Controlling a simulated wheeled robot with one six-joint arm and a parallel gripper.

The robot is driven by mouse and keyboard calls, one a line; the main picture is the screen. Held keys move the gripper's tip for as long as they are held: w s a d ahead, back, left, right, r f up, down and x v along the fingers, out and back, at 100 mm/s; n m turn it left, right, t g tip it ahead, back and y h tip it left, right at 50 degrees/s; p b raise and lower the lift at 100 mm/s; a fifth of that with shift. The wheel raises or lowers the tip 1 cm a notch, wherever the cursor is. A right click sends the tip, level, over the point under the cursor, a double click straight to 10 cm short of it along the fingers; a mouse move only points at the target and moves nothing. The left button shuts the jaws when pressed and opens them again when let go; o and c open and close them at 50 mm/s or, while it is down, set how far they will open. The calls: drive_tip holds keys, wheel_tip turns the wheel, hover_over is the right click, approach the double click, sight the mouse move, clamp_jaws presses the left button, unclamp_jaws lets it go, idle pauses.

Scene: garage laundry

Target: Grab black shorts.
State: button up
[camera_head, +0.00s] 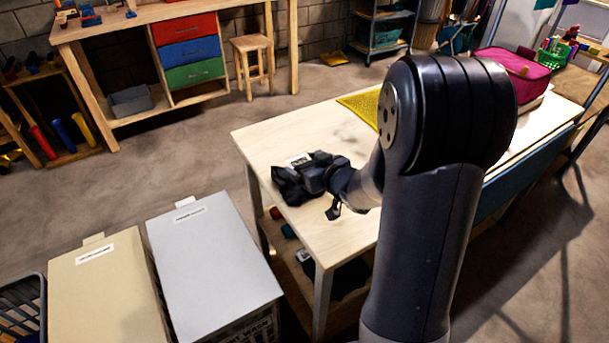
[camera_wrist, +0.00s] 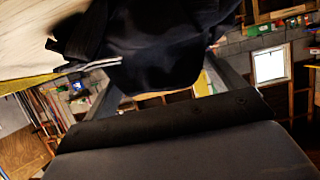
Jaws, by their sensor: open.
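The black shorts (camera_head: 290,184) lie bunched on the light wooden table (camera_head: 262,140), near its left edge, with a small white label showing on top. In the wrist view the dark cloth (camera_wrist: 150,45) fills the top middle, just ahead of my gripper. My gripper (camera_head: 322,180) is open and low over the right side of the bundle. In the wrist view its two grey fingers (camera_wrist: 168,85) spread to either side of the cloth. Dark gripper and dark cloth blend together, so I cannot tell whether they touch.
A yellow cloth (camera_head: 362,106) and a pink bag (camera_head: 512,72) are farther back on the table. Another black garment (camera_head: 348,279) lies on the shelf below. A grey-lidded bin (camera_head: 212,262) and a beige-lidded bin (camera_head: 104,292) stand left of the table. Open floor lies beyond them.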

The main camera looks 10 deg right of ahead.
drive_tip(key=shift+c, duration=0.2)
drive_tip(key=c, duration=1.2)
drive_tip(key=shift+o, duration=0.2)
